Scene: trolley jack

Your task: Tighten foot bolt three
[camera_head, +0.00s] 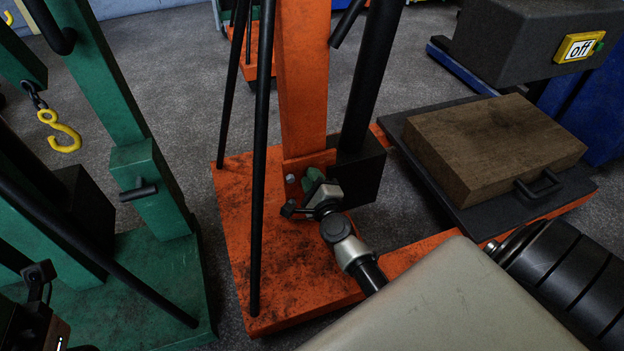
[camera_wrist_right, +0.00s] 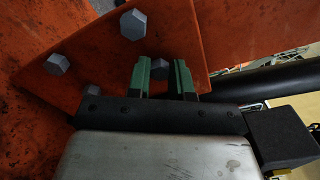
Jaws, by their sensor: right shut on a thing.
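An orange foot plate (camera_wrist_right: 200,40) with several grey hex bolts joins the orange post (camera_head: 303,90) to its orange base (camera_head: 235,215). In the right wrist view, one bolt (camera_wrist_right: 133,24) is at the top, one (camera_wrist_right: 56,64) at the left, and one (camera_wrist_right: 90,91) is partly hidden by my gripper. My right gripper (camera_head: 314,182) is at the foot of the post. Its green fingers (camera_wrist_right: 161,78) are shut on another bolt head (camera_wrist_right: 160,69), one finger on each side. No number shows on the bolts. Dark parts of my left arm show at bottom left; its fingertips cannot be made out.
A green frame (camera_head: 165,205) stands at left with a yellow hook (camera_head: 58,130). Black rods (camera_head: 258,170) and a black cylinder (camera_head: 368,80) rise beside the orange post. At right, a wooden block (camera_head: 495,140) lies on a black plate (camera_head: 430,165) below a box with an "off" sign (camera_head: 579,47).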

